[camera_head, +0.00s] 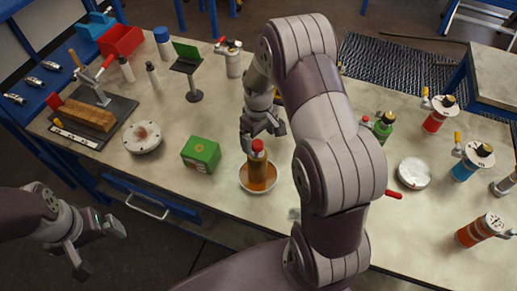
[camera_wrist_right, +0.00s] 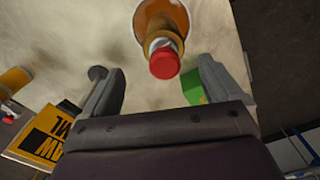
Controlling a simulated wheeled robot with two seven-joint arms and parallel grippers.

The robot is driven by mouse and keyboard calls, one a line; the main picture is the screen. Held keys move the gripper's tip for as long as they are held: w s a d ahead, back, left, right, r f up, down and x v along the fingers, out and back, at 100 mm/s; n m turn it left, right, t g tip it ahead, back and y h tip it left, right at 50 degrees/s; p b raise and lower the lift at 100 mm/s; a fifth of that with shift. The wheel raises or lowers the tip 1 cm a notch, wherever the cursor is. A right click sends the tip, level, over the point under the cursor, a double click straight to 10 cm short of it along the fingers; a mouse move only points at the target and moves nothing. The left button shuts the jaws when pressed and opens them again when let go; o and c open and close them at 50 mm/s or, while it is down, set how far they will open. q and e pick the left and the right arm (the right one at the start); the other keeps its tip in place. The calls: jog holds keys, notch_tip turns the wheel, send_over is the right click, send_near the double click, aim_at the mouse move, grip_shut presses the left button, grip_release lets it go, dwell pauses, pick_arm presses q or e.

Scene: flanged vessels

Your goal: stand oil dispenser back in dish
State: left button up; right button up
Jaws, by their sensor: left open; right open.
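The oil dispenser (camera_head: 257,166) is an amber bottle with a red cap. It stands upright in the dish (camera_head: 243,183), a shallow bowl with a pale rim near the front edge of the table. My right gripper (camera_head: 264,138) is open just above and behind the dispenser, apart from it as far as I can tell. In the right wrist view the red cap of the dispenser (camera_wrist_right: 164,62) shows beyond and between the open fingers (camera_wrist_right: 158,85), with part of the dish (camera_wrist_right: 140,22) around its base. My left gripper (camera_head: 98,248) is open and empty, off the table's front left.
A green box (camera_head: 201,154) stands just left of the dish. Several flanged vessels, including a red one (camera_head: 437,113) and a blue one (camera_head: 470,162), stand on the right. My right arm hides the table's middle.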

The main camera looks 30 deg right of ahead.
jog(key=r, duration=0.3)
jog(key=a+r, duration=0.1)
jog(key=r, duration=0.1)
jog(key=shift+s+a+r+b, duration=0.1)
jog(key=shift+s+r+b, duration=0.2)
jog(key=shift+s+r, duration=0.05)
jog(key=s+a+r+m, duration=0.1)
jog(key=s+a, duration=0.2)
jog(key=s, duration=0.3)
jog(key=s+a+r+m+t, duration=0.1)
jog(key=s+a+r+m, duration=0.1)
jog(key=s+a, duration=0.2)
jog(key=s, duration=0.2)
jog(key=shift+s+a, duration=0.15)
jog(key=shift+s, duration=0.25)
jog(key=shift+s+r, duration=0.1)
